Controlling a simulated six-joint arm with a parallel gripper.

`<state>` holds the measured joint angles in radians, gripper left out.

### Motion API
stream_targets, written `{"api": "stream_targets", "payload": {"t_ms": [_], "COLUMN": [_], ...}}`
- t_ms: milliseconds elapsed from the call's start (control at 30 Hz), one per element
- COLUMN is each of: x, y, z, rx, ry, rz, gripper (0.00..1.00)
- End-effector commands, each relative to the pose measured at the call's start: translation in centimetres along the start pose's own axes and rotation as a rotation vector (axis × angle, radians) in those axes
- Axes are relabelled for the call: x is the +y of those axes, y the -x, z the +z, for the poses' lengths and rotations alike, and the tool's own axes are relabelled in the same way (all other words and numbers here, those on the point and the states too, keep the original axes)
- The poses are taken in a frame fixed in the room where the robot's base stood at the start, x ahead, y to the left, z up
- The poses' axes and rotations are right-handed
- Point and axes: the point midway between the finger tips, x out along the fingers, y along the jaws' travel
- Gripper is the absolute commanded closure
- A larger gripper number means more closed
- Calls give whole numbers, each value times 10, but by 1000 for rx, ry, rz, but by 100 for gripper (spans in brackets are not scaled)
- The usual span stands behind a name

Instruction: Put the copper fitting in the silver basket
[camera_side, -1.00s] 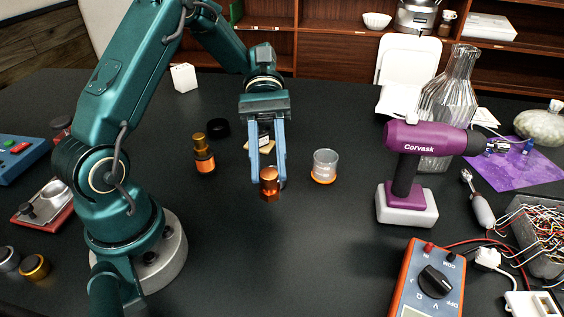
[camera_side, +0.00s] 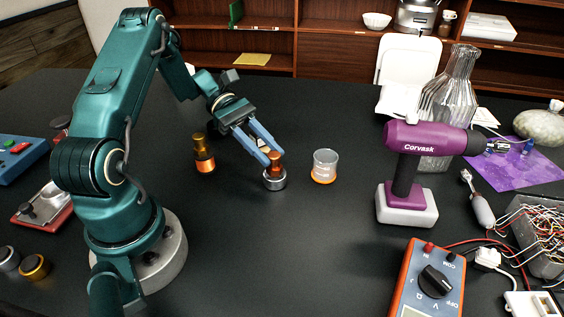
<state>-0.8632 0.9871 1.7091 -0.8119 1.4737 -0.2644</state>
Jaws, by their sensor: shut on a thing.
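The copper fitting (camera_side: 276,158) is a small, shiny brown-orange piece held at the fingertips of my gripper (camera_side: 270,159). My gripper reaches down to it at a slant from the upper left, its two blue fingers shut on it. The silver basket (camera_side: 274,183) is a short round metal cup on the dark table, directly under the fitting. The fitting's lower part overlaps the basket's opening in this view. I cannot tell whether it touches the basket's floor.
A clear cup with an orange base (camera_side: 324,168) stands close to the right. The purple drill (camera_side: 405,165) stands further right, with an orange multimeter (camera_side: 428,280) in front. The front middle table is clear.

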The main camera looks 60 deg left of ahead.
Motion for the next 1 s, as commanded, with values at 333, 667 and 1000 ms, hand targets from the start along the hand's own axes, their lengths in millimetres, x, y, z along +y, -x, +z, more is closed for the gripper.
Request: {"api": "stream_targets", "payload": {"t_ms": [333, 667, 1000], "x": [-2, -2, -2], "y": [-10, -11, -11], "z": [-23, -26, -25], "rx": [0, 0, 0], "ry": [-1, -2, -1], "rz": [-1, -1, -1], "gripper": [100, 49, 38]}}
